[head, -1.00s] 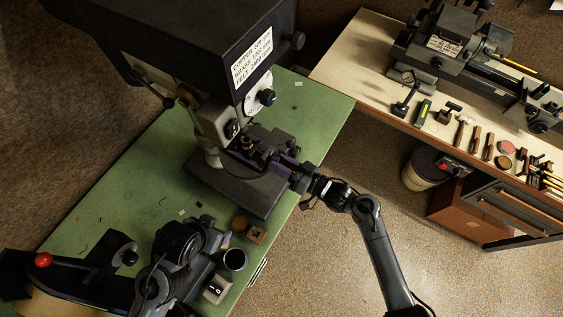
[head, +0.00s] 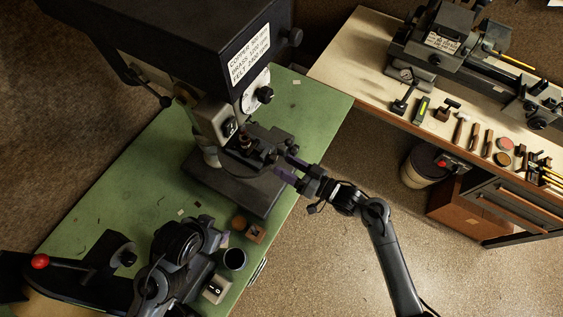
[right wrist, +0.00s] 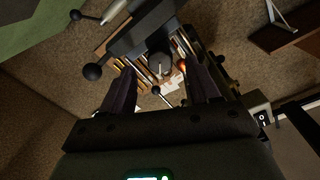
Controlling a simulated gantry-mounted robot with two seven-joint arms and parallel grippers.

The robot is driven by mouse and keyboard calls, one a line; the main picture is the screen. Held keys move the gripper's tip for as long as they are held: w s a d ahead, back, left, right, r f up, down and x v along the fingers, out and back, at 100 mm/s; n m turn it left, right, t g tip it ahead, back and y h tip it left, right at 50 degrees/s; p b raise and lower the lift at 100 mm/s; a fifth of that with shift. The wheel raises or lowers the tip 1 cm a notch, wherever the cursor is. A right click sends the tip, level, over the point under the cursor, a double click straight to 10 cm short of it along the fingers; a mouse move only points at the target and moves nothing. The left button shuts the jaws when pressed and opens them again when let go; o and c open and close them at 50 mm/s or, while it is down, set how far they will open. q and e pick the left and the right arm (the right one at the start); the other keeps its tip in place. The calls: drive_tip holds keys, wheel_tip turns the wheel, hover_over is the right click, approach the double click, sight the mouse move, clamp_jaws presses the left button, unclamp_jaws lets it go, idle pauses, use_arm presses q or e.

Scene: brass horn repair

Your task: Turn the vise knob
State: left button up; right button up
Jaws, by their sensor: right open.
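The dark vise (head: 264,134) sits on the drill press table, below the press head. Its small knob is dark against dark parts on the side facing my right gripper, and I cannot pick it out clearly. My right gripper (head: 291,168) is open, with its two purple-tinted fingers spread apart just right of the vise. I see nothing held between them. In the right wrist view the two fingers (right wrist: 162,92) stand wide apart. A dark round part (right wrist: 159,65) shows between and beyond them; I cannot tell whether it is the knob.
The drill press (head: 215,45) towers over the green bench (head: 110,190). A dark cup (head: 235,259) and a switch box (head: 216,289) stand near the bench front. A pale bench (head: 370,65) with a machine and tools is at right.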

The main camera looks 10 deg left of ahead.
drive_tip(key=b+v, duration=0.1)
drive_tip(key=v, duration=0.7)
